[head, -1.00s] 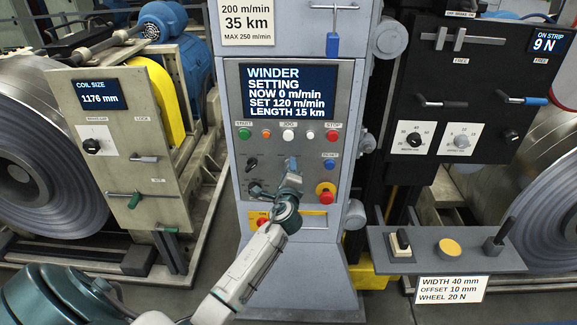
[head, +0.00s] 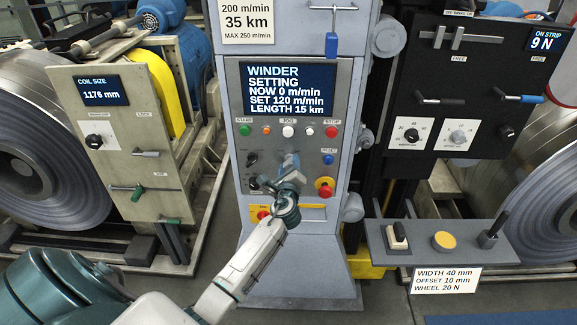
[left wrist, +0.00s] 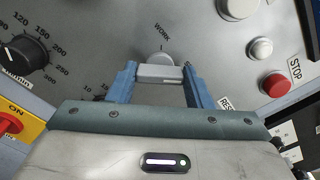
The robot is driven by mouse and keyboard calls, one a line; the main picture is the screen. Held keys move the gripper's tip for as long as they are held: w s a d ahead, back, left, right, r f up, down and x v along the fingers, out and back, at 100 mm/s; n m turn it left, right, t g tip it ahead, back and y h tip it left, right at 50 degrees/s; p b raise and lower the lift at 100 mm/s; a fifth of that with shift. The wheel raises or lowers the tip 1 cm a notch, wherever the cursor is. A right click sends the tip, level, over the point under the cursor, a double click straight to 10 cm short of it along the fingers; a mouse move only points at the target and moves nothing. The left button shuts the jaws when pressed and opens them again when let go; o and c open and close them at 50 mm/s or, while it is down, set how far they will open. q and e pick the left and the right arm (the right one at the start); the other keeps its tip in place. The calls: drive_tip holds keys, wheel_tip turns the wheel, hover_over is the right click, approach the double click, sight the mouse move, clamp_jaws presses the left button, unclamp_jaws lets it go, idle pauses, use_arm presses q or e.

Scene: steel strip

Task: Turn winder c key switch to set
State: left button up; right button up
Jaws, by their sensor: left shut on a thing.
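The winder's control panel (head: 272,187) stands in the middle of the head view. Its screen (head: 289,88) reads WINDER SETTING, NOW 0 m/min, SET 120 m/min, LENGTH 15 km. My left gripper (head: 290,163) reaches the middle of the panel, below the white button, and hides the switch there. In the left wrist view, the blue fingers of my left gripper (left wrist: 160,78) are shut on the grey key switch (left wrist: 157,60). A WORK label lies just beyond it. The set position's label cannot be read. My right gripper is in neither current view.
A black dial (left wrist: 28,53) and a red stop button (left wrist: 275,85) flank the switch in the left wrist view. A red mushroom button (head: 325,189) is close right of my gripper. A grey shelf (head: 462,256) juts out at right.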

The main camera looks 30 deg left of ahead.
use_arm(q)
drive_tip(key=shift+f, duration=0.1)
drive_tip(key=o, duration=1)
drive_tip(key=b+v, duration=0.3)
drive_tip(key=v, duration=0.7)
drive_tip(key=shift+s+d, duration=0.2)
drive_tip(key=shift+s, duration=0.15)
